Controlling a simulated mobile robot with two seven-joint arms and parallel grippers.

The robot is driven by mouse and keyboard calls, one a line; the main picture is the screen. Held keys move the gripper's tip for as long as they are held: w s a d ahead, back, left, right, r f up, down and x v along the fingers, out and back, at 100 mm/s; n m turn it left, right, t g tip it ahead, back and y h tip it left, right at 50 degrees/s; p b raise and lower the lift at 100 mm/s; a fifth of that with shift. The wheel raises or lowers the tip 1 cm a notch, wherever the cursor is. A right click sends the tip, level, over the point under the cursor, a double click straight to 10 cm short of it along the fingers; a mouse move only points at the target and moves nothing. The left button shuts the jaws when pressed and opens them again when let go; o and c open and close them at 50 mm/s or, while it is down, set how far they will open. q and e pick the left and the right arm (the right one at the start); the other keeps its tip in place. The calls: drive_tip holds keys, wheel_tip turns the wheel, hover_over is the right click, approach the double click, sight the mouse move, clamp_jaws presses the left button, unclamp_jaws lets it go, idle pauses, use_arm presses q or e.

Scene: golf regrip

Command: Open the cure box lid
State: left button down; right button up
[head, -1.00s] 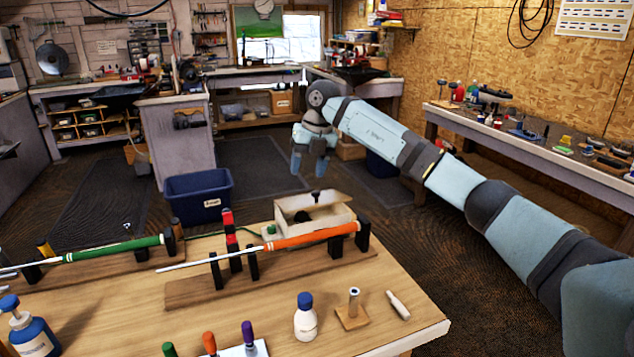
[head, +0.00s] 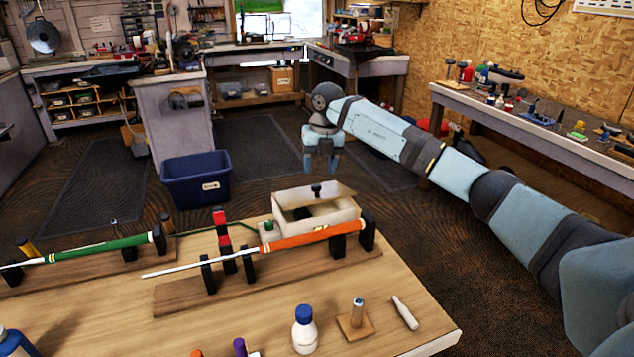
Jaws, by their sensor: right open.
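The cure box (head: 338,222) is a cream box behind the orange-gripped club on the wooden bench. Its lid (head: 290,197) has a black knob (head: 316,190) and looks raised at an angle at the back, with part of the dark interior showing below it. My right gripper (head: 322,170) hangs just above and behind the knob in the picture, fingers pointing down, open and empty. It appears apart from the lid; the exact gap in depth is hard to tell. My left gripper is not in view.
The orange-gripped club (head: 312,238) rests on black stands close in front of the box. A green-gripped club (head: 100,248) lies left. A blue bin (head: 196,180) stands on the floor behind. A white bottle (head: 305,332) and a wooden peg stand (head: 356,322) are at the front.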

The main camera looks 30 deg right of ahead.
sight(317, 185)
drive_tip(key=shift+w+a+f, duration=0.1)
drive_tip(key=shift+a+f, duration=0.05)
drive_tip(key=shift+f, duration=1.25)
drive_tip(key=shift+a+f, duration=0.15)
drive_tip(key=shift+f, duration=1.2)
drive_tip(key=shift+r, duration=0.1)
clamp_jaws()
